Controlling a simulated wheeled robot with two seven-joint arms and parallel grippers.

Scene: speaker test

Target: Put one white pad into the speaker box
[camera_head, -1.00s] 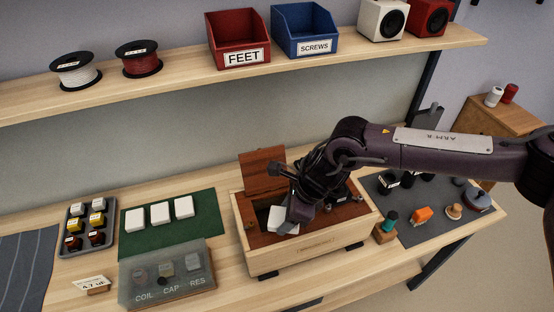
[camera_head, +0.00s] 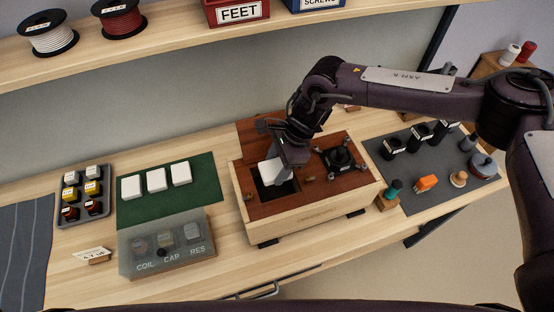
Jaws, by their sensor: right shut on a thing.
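The speaker box (camera_head: 305,229) is a light wooden case with a dark red-brown top, standing on the bench in the middle. Its top has a dark square opening (camera_head: 262,189) at the left. My right gripper (camera_head: 279,173) is over this opening, shut on a white pad (camera_head: 270,171). The pad is tilted and sits at or just above the opening; I cannot tell how deep it is. Three more white pads (camera_head: 157,180) lie in a row on a green mat (camera_head: 205,201) to the left. My left gripper is not in view.
A black round part (camera_head: 340,158) sits in the box top at the right. A clear-lidded case (camera_head: 168,244) marked COIL, CAP, RES stands at the front left. A parts tray (camera_head: 84,210) is further left. A grey mat (camera_head: 425,178) with tools lies right. A shelf (camera_head: 180,40) runs above.

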